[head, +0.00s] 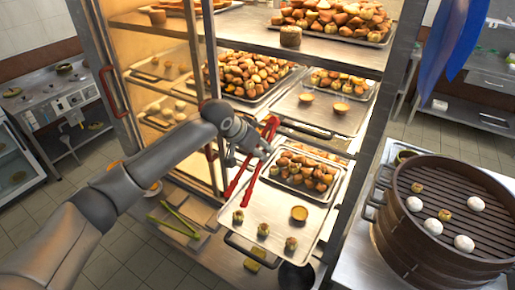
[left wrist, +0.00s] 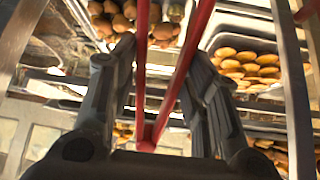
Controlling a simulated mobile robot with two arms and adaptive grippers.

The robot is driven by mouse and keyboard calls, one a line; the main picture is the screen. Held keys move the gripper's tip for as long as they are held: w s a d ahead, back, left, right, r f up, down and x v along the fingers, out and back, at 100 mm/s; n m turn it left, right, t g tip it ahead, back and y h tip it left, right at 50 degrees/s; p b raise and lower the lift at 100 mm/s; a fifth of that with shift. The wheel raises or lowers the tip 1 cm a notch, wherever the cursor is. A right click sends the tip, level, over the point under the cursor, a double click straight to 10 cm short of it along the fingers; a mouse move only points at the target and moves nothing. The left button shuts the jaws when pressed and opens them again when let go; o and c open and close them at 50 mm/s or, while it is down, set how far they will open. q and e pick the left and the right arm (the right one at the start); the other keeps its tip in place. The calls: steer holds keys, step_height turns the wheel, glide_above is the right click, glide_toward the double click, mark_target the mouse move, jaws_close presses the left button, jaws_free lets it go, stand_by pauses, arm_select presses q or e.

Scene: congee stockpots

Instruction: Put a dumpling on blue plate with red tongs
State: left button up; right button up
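My left gripper (head: 255,145) is shut on the red tongs (head: 266,135). In the left wrist view the red tongs (left wrist: 140,75) run between the two fingers, their two arms spread apart. In the head view the tongs hang over the lower tray (head: 262,200) of the cabinet. Several small dumpling-like pieces (head: 263,229) with green tops stand on that tray. Similar pieces (head: 444,214) and white buns (head: 464,243) lie in the round steamer (head: 480,215) at right. No blue plate can be made out for certain. My right gripper is not in view.
The open cabinet has several shelves of trays with brown pastries (head: 250,80) and a metal frame post (head: 385,110) at right. Blue shapes (head: 462,45) hang at the upper right; I cannot tell what they are. Green tongs (head: 175,222) lie low in the cabinet.

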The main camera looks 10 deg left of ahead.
arm_select(q)
step_height(320, 180, down, 8)
steer(key=b, duration=0.6)
steer(key=shift+f, duration=0.15)
steer(key=c, duration=0.9)
step_height(320, 180, up, 12)
steer(key=p, duration=1.1)
jaws_close()
